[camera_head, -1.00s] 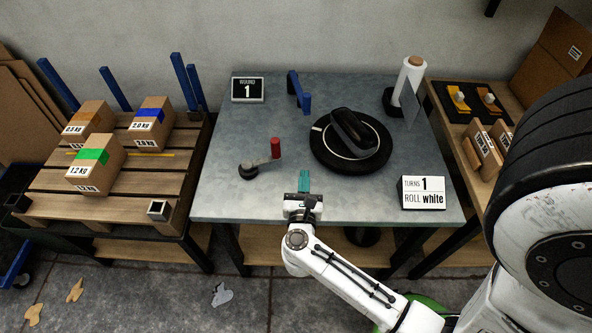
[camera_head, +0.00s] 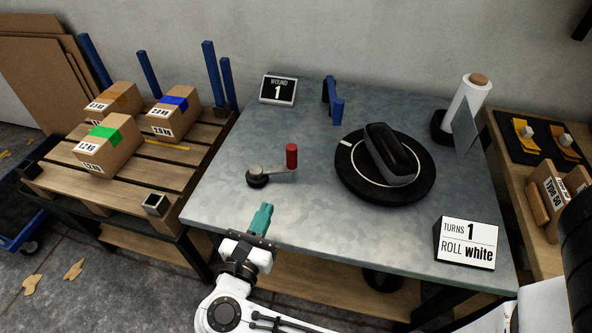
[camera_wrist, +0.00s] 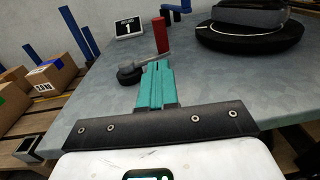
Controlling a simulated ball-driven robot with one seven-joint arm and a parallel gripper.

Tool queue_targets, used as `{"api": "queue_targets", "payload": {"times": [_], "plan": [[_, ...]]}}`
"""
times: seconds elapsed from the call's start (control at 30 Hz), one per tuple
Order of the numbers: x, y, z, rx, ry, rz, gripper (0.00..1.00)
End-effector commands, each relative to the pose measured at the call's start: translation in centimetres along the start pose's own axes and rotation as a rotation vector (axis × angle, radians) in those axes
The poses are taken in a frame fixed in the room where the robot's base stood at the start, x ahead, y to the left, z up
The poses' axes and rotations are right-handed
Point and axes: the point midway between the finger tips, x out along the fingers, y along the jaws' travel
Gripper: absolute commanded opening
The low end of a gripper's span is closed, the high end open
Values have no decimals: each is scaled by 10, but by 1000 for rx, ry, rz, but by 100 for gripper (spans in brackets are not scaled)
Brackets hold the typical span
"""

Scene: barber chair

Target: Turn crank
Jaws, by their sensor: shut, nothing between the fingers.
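The crank (camera_head: 270,173) stands on the grey table (camera_head: 225,190), with a grey arm reaching right from its dark hub to an upright red handle (camera_head: 291,157). A round black turntable (camera_head: 410,190) carries a dark wrapped object (camera_head: 389,152) to the right of the crank. My gripper (camera_head: 264,209), with teal fingers, is shut and empty near the table's front edge, in front of the crank and apart from it. In the wrist view, the teal fingers (camera_wrist: 156,85) point toward the crank; the red handle (camera_wrist: 161,35) rises beyond them, and the fingers partly cover the crank arm.
A display (camera_head: 278,89) reads "WOUND 1". A card (camera_head: 467,243) reads "TURNS 1 ROLL white". A white roll (camera_head: 464,105) and a blue bracket (camera_head: 334,101) stand toward the back. A pallet with boxes (camera_head: 107,146) is at left. The table's front left is clear.

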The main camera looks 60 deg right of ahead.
Motion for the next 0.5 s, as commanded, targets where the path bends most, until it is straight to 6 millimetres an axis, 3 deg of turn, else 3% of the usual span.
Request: {"api": "queue_targets", "payload": {"times": [0.17, 0.5], "plan": [[18, -1, 2, -1, 0, -6, 0], [85, -1, 2, -1, 0, -6, 0]]}}
